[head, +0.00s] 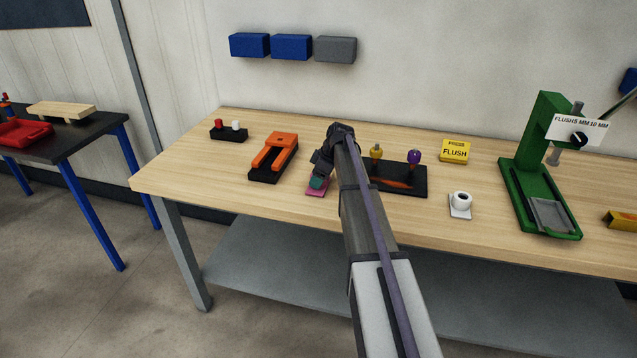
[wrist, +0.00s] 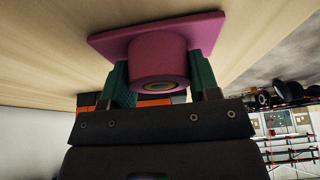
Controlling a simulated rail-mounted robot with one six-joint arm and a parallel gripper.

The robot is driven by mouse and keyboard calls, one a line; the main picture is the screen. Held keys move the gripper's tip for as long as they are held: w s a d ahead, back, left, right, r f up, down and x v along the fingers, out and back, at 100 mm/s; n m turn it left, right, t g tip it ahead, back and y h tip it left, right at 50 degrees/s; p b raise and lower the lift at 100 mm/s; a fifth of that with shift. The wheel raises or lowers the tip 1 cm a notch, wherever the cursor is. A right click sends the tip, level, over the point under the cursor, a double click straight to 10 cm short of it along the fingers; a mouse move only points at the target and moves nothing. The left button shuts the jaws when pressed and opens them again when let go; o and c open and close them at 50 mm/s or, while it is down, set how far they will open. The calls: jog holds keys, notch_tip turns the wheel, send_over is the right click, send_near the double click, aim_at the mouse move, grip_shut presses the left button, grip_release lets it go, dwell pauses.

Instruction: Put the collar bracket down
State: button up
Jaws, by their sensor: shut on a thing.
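A pink collar bracket, a flat square plate with a round collar, shows in the wrist view (wrist: 158,58) between the two green fingers of my gripper (wrist: 160,74). The fingers are shut on the collar from both sides, and a brass-coloured ring shows in its bore. In the head view the bracket's pink plate (head: 314,193) is at or just above the workbench top (head: 290,205); I cannot tell whether it touches. My gripper (head: 318,183) points down there, and my arm hides part of the bench.
To the left are an orange fork-shaped piece on a black base (head: 274,157) and a black block with red and white pegs (head: 229,133). To the right are a black tray with knobbed tools (head: 410,180), a white collar piece (head: 460,205), a yellow sign (head: 455,151) and a green press (head: 541,180).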

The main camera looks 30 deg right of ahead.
jog(key=shift+f, duration=0.2)
jog(key=o, duration=1.3)
jog(key=shift+r, duration=0.1)
jog(key=shift+c, duration=0.2)
jog(key=p+v, duration=1.1)
jog(key=v, duration=0.1)
jog(key=s+a+m+g+h, duration=0.1)
jog(key=s+a+m, duration=0.4)
jog(key=s+a, duration=0.8)
jog(key=s+a+f+m+g+h, duration=0.1)
jog(key=s+a+m, duration=0.3)
jog(key=s+a, duration=0.9)
jog(key=s+g+h, duration=0.1)
jog(key=s, duration=0.2)
jog(key=shift+s+m, duration=0.15)
jog(key=shift+m, duration=0.25)
